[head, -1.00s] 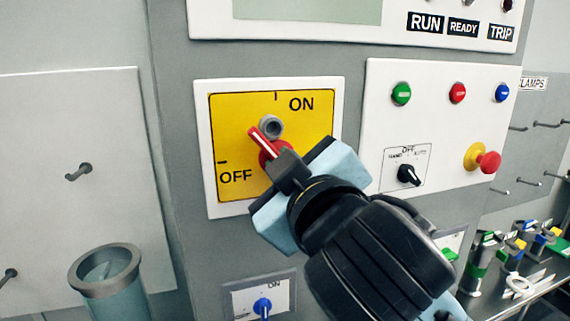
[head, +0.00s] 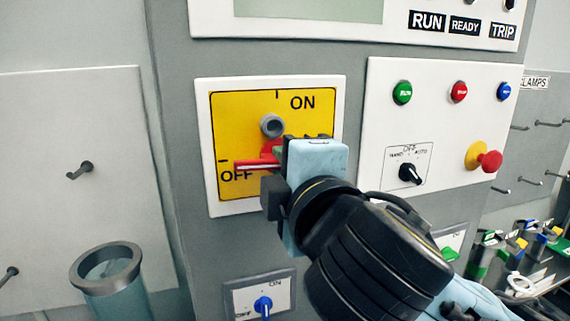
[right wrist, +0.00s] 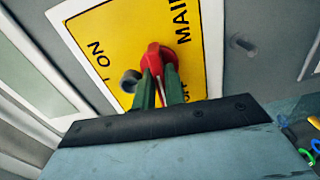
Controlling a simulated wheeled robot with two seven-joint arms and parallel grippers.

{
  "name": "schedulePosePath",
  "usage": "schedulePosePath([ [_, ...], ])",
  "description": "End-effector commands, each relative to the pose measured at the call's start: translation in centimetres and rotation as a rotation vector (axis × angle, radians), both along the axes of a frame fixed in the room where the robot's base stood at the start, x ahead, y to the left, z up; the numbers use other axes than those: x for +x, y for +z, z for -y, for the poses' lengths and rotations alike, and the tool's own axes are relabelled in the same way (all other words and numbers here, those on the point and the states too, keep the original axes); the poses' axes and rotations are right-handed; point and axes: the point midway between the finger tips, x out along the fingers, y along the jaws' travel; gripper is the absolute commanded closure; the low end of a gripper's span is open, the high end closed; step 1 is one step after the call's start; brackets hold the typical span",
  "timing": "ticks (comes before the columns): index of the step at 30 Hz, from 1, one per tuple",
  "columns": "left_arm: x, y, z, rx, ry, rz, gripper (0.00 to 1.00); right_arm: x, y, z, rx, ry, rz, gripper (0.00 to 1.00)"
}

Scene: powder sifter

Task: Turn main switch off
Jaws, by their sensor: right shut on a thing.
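The main switch has a red handle (head: 256,164) on a yellow plate (head: 235,115) marked ON at the top and OFF at the left. The handle lies about level, its tip pointing left at the OFF tick and partly covering the OFF word. My right gripper (head: 279,165) is shut on the red handle and hides its hub and the plate's lower right. In the right wrist view both green-grey fingers (right wrist: 159,90) close around the red handle (right wrist: 155,58). My left gripper is not in view.
A grey round lock (head: 271,126) sticks out just above the handle. To the right, a white panel (head: 440,120) carries coloured buttons, a black selector (head: 409,173) and a red emergency knob (head: 489,161). A small blue switch (head: 263,306) sits below.

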Motion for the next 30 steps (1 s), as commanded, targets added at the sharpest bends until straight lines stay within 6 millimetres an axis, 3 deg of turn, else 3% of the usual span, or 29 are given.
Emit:
schedulePosePath([
  [22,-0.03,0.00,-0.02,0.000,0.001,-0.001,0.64,0.02,0.06,0.04,-0.077,-0.001,0.027,1.00],
  [23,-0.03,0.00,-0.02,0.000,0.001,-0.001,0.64,0.02,0.06,0.03,-0.077,-0.001,0.027,0.84],
  [27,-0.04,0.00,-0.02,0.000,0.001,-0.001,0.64,0.02,0.04,0.03,-0.076,-0.001,0.027,0.66],
  [30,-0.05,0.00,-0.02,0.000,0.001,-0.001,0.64,0.02,0.02,0.02,-0.077,0.000,0.026,0.66],
])
